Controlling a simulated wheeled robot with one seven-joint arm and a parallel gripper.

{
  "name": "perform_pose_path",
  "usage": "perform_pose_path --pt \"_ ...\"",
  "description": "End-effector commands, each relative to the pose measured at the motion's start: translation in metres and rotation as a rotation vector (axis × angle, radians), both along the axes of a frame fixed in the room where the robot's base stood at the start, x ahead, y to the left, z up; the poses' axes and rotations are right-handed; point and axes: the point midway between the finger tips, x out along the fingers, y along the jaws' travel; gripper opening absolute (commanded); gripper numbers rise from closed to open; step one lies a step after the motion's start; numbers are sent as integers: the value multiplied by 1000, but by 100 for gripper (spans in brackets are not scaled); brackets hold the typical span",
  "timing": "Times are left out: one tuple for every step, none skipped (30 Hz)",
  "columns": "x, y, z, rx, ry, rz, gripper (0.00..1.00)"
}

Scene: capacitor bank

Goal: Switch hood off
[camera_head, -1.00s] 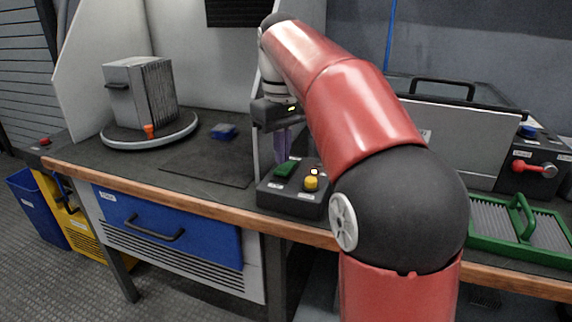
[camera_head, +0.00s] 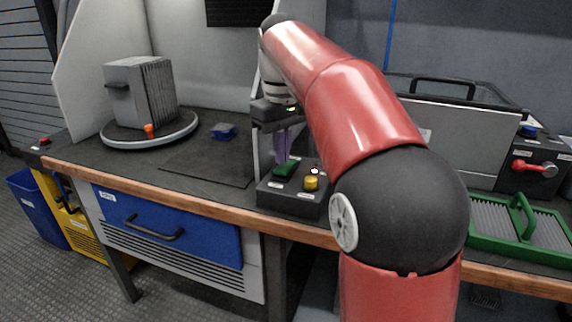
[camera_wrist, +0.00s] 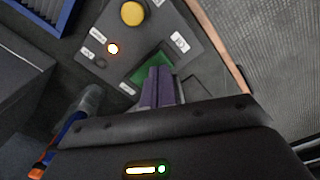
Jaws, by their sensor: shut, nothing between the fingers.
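A dark control box (camera_head: 291,204) sits near the front edge of the bench. On it are a green rocker switch (camera_head: 286,168), a yellow round knob (camera_head: 311,183) and a small lit lamp (camera_head: 314,171). The box labels are too small to read.
A grey finned block (camera_head: 140,90) stands on a round turntable (camera_head: 150,132) at the left. A small blue object (camera_head: 223,131) lies behind the dark mat. A green-framed tray (camera_head: 520,232) and a box with a red-handled lever (camera_head: 535,167) are at the right.

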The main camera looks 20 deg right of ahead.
Motion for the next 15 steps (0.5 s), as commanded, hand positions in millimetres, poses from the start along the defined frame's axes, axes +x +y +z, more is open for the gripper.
perform_pose_path --pt "0 0 -1 0 0 0 0" --pt "0 0 -2 0 0 0 0" --pt "0 0 -2 0 0 0 0" --pt "0 0 -3 0 0 0 0" --pt "0 0 -3 0 0 0 0" --pt "0 0 -4 0 0 0 0" --pt "0 0 -4 0 0 0 0" --pt "0 0 -5 0 0 0 0" --pt "0 0 -5 0 0 0 0" --pt "0 0 -6 0 0 0 0" --pt "0 0 -6 0 0 0 0" --pt "0 0 -7 0 0 0 0" --pt "0 0 -7 0 0 0 0" --pt "0 0 -8 0 0 0 0" --pt "0 0 -8 0 0 0 0"
